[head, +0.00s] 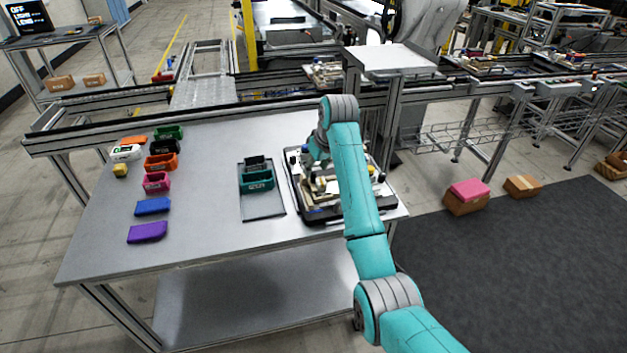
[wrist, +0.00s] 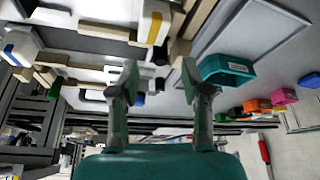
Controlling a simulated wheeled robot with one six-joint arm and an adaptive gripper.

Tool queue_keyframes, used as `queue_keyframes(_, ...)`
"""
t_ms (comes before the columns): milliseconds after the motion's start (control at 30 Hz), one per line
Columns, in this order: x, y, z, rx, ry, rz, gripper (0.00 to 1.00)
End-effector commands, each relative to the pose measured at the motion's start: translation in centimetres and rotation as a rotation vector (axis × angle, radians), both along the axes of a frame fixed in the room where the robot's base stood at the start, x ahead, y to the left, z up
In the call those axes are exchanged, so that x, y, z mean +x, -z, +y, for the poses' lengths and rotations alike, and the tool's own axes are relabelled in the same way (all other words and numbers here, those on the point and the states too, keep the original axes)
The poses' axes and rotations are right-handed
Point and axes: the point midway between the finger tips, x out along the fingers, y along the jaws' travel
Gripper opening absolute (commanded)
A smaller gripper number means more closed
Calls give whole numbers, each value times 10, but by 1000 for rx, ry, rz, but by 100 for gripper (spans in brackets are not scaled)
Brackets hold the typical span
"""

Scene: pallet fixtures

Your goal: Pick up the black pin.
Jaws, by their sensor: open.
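The pallet fixture (head: 308,214) is a black-edged tray on the right of the table, with pale blocks and small posts on it. My gripper (wrist: 160,74) is open, its two fingers apart over the fixture. A small dark piece (wrist: 161,54), possibly the black pin, shows between and just beyond the fingertips in the wrist view. I cannot tell its exact shape or whether a finger touches it. White blocks with yellow and blue bands (wrist: 152,24) stand near it. In the head view my arm hides part of the fixture, and I cannot make out the pin there.
A teal bin (head: 257,181) stands on a grey plate left of the fixture. Several coloured bins and pieces, including a purple one (head: 147,232), line the table's left side. The table (head: 200,200) is clear between. A raised white stand (head: 390,60) is behind the fixture.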

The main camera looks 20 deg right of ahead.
Motion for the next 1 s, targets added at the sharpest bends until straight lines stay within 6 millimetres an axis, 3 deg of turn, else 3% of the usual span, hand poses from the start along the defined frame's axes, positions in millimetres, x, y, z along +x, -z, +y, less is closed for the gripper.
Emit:
queue_keyframes(133, 4, 13, 2, 0, 0, 1, 47)
queue_keyframes(400, 5, 15, 2, 0, 0, 0, 47)
queue_keyframes(600, 5, 15, 2, 0, 0, 0, 0)
queue_keyframes(1000, 5, 12, 2, 0, 0, 0, 0)
